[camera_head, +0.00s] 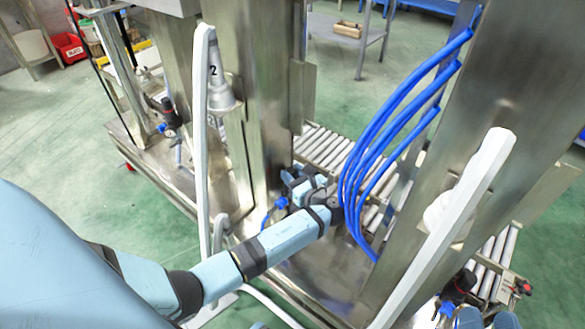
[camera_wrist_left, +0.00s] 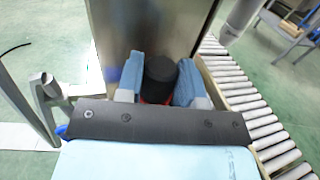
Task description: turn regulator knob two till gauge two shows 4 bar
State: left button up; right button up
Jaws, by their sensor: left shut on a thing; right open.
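My left gripper (camera_head: 304,184) reaches the middle station in the head view. In the left wrist view its two blue fingers stand on either side of a black knob (camera_wrist_left: 160,75), shut on it. A little red shows below the knob. I cannot read a number on this knob; in the head view the gripper hides it. A blue fitting (camera_head: 281,203) shows beside the gripper. No readable gauge face shows for this knob. My right gripper (camera_head: 486,318) is at the bottom edge of the head view, partly cut off, open, below another regulator with a black knob (camera_head: 462,281).
A grey cone marked 2 (camera_head: 219,95) hangs behind a white post (camera_head: 201,130). Blue hoses (camera_head: 372,150) arch down right of my left gripper. A roller conveyor (camera_head: 325,147) runs behind. Another regulator (camera_head: 163,107) stands at the left station. A steel column (camera_head: 440,150) stands right.

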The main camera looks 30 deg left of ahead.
pick_arm(q)
jog(key=shift+a+n+g, duration=0.1)
jog(key=shift+n+g, duration=0.2)
jog(key=shift+g, duration=0.1)
jog(key=o, duration=0.9)
pick_arm(e)
jog(key=shift+d+f+h, duration=0.15)
jog(key=shift+f+h, duration=0.15)
jog(key=shift+f, duration=0.15)
jog(key=shift+d+r, duration=0.1)
